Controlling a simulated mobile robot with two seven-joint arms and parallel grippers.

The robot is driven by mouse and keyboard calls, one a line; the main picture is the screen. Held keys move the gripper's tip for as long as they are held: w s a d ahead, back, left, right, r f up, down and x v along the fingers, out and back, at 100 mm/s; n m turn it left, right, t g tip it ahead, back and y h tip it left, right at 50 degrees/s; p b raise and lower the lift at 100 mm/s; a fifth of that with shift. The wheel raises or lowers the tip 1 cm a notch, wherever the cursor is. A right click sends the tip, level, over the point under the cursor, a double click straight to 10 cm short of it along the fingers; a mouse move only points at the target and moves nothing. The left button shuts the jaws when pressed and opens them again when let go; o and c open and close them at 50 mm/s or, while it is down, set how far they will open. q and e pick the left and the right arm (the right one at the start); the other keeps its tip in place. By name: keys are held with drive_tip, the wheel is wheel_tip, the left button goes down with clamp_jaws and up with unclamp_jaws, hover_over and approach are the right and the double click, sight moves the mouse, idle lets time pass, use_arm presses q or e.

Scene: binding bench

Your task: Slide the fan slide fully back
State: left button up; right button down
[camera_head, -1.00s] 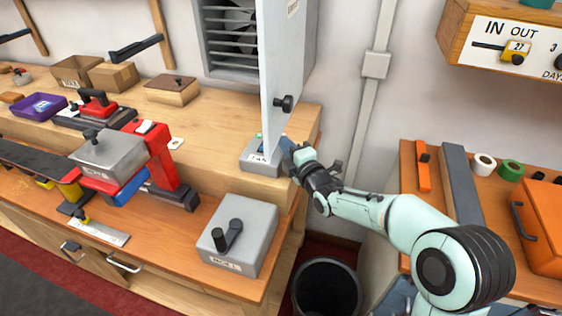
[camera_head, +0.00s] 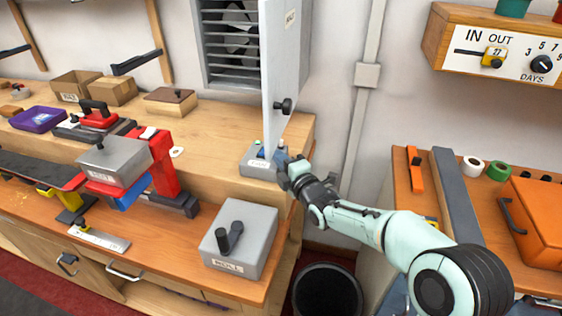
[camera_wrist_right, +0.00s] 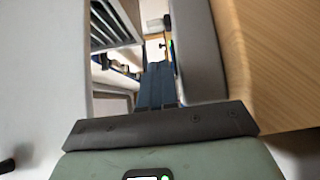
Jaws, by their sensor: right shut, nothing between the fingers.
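The grey fan control box (camera_head: 258,170) sits at the right end of the raised wooden shelf, under the open white panel. A small blue part shows on its top; the slide's exact position is too small to tell. My right gripper (camera_head: 282,153) is shut and empty, at the right side of the box; I cannot tell whether it touches. In the right wrist view, the dark blue fingers (camera_wrist_right: 157,84) lie together beside the grey box wall (camera_wrist_right: 198,50), with a small green light near their tips. My left gripper is not in view.
The white panel (camera_head: 281,60) with a black knob stands open beside the fan grille (camera_head: 236,45), just above the gripper. A grey box with a crank (camera_head: 258,240) stands below on the bench. A black bin (camera_head: 327,290) is on the floor.

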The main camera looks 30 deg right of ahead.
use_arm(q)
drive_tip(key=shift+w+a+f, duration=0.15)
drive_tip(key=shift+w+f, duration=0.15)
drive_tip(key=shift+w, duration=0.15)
use_arm(e)
drive_tip(key=s, duration=1)
drive_tip(key=shift+a, duration=0.4)
